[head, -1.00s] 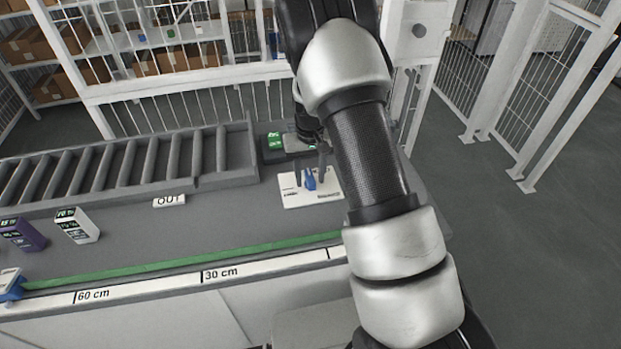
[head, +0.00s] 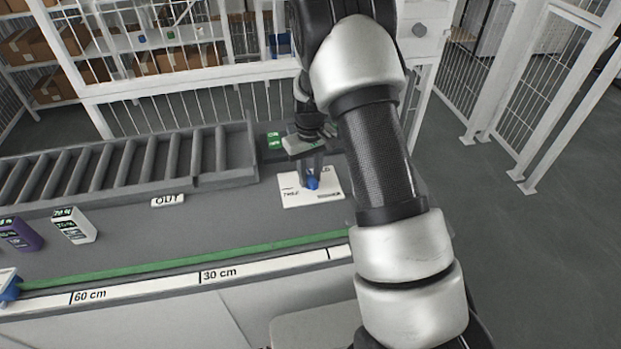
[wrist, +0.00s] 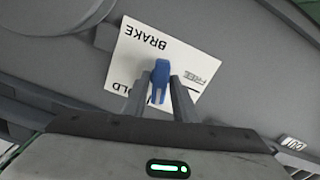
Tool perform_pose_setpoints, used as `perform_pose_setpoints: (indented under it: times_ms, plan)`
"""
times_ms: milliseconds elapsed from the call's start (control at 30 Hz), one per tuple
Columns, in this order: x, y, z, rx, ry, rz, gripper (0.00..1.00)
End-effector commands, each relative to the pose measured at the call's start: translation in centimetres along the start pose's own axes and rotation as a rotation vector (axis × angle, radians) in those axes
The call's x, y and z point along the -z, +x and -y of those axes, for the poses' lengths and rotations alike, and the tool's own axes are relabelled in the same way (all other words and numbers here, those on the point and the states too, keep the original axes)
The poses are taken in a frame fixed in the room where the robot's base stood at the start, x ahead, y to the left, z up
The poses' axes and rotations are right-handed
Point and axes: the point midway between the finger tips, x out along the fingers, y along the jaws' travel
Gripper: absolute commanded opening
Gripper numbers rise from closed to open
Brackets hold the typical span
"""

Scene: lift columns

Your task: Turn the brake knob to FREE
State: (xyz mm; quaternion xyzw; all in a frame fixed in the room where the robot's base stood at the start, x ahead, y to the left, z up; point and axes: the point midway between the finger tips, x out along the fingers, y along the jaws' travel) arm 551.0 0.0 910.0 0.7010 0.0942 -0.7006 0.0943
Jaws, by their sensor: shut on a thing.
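The blue brake knob (head: 313,184) stands on a white label plate (head: 296,201) at the right end of the grey bench. In the wrist view, the knob (wrist: 160,72) sits between the two grey fingers of my gripper (wrist: 160,88), which is shut on it. The knob's long side runs roughly up and down in that picture. The plate (wrist: 140,62) reads BRAKE, with FREE to the right of the knob and HOLD partly hidden at lower left. In the head view my gripper (head: 311,175) comes down from above and covers part of the knob and plate.
A roller conveyor (head: 120,165) with an OUT label (head: 168,200) lies left. A white box (head: 74,225) and a purple box (head: 20,234) stand on the bench. A green object (head: 274,141) is behind the plate. A green strip (head: 150,265) runs along the front.

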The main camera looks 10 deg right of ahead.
Motion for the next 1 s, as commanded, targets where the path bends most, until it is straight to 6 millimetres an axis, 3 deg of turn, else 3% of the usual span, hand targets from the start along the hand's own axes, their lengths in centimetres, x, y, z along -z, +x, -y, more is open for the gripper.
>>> perform_pose_setpoints:
  times_ms: [233, 567, 833, 1000]
  plan:
    - [-0.03, 0.11, -0.03, 0.001, -0.264, 0.0, 0.13]
    - [-0.04, 0.05, 0.0, 0.001, -0.306, 0.001, 0.13]
    - [-0.04, 0.04, -0.07, 0.002, -0.738, -0.001, 0.13]
    - [-0.03, 0.02, -0.02, 0.001, -0.856, 0.0, 0.13]
